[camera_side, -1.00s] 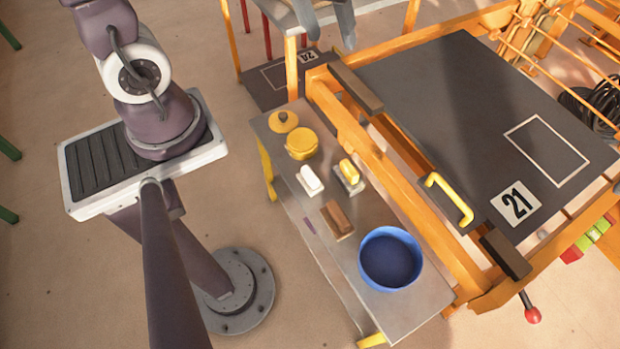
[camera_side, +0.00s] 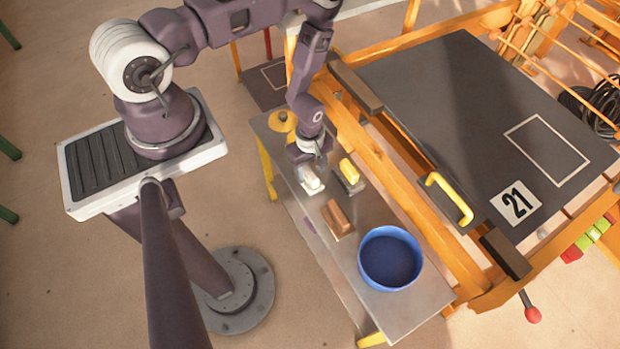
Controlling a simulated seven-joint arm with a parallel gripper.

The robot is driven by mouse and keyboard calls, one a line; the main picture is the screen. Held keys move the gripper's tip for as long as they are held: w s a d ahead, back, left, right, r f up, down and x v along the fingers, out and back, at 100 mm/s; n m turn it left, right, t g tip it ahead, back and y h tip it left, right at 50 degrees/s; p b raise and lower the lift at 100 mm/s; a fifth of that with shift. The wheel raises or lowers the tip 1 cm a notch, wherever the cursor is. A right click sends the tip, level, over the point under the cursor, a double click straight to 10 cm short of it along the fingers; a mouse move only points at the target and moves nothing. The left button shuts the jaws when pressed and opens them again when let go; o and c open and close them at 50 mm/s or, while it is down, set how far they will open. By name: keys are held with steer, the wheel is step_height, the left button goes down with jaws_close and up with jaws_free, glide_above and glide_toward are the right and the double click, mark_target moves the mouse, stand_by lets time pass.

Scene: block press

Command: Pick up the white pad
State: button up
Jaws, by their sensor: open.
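The white pad (camera_side: 312,183) lies on the narrow grey side table (camera_side: 322,257), toward its far end. My gripper (camera_side: 310,172) is open and reaches down right at the white pad, covering its upper part. The fingers are small here, and I cannot tell whether they touch the pad or stand on both sides of it.
A yellow-handled block (camera_side: 350,171) sits close to the right of the pad. A brown block (camera_side: 337,217) and a blue bowl (camera_side: 390,259) stand nearer. A yellow lid (camera_side: 282,121) lies behind. The orange press frame (camera_side: 405,195) borders the table's right side.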

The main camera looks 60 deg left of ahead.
mark_target(310, 173)
steer(key=shift+f, duration=0.8)
jaws_close()
steer(key=shift+r, duration=0.1)
step_height(310, 173, up, 10)
steer(key=shift+f, duration=0.1)
steer(key=c, duration=0.8)
jaws_free()
jaws_close()
